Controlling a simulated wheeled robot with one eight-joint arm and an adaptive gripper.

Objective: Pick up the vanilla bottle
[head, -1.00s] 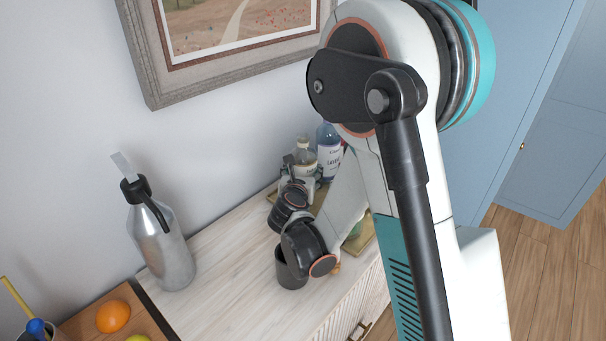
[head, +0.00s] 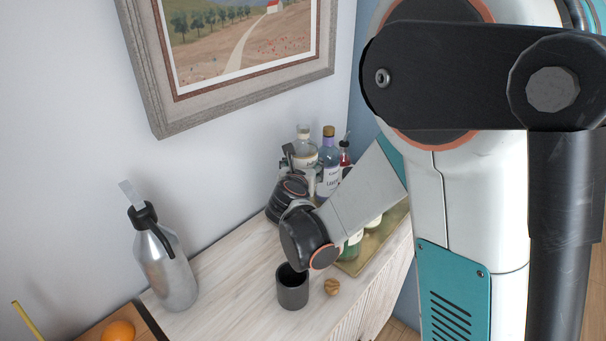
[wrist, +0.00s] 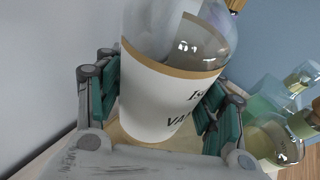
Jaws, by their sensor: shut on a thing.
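The vanilla bottle (wrist: 160,92) is clear glass with a white, gold-edged label; the letters "VA" show on it in the wrist view. It stands between the teal pads of my gripper (wrist: 160,112), which is shut on it from both sides. In the head view the bottle (head: 304,148) is at the back of the sideboard, with my gripper (head: 300,170) around its label. My wrist hides its lower part, and I cannot tell whether its base touches the tray.
A purple-blue bottle (head: 328,158) and a red bottle (head: 345,155) stand close on its right. The gold tray (head: 372,252) holds more bottles. A framed picture (head: 240,60) hangs above.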

